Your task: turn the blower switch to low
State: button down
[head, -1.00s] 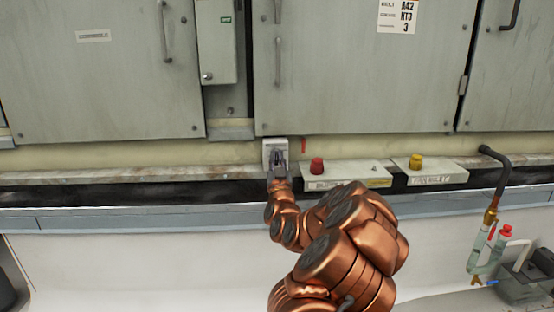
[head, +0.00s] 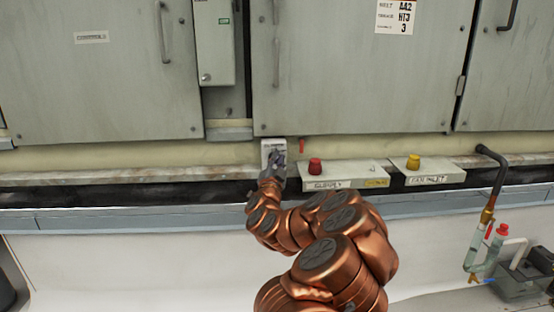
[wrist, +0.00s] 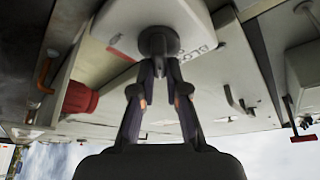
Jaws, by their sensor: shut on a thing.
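The blower switch box (head: 267,144) is a small pale box on the ledge below the cabinet doors. In the wrist view, this white box (wrist: 118,18) carries partly visible lettering starting "BLO" and a round dark knob (wrist: 158,40). My gripper (head: 277,158) reaches the front of the box. In the wrist view, both fingertips of my gripper (wrist: 159,66) close around the knob's grip. The knob's pointer and most of the markings are hidden or too small to read.
To the right on the ledge are a box with a red button (head: 315,165) and a box with a yellow button (head: 413,161). A dark pipe (head: 499,180) bends down farther right. Grey cabinet doors (head: 350,70) stand above.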

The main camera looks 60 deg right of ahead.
jog(key=shift+m+g, duration=0.3)
jog(key=shift+m, duration=0.5)
jog(key=c, duration=1.2)
grip_release()
jog(key=shift+w+v, duration=0.2)
jog(key=shift+v, duration=3.35)
jog(key=shift+s+a, duration=0.2)
jog(key=shift+s, duration=0.05)
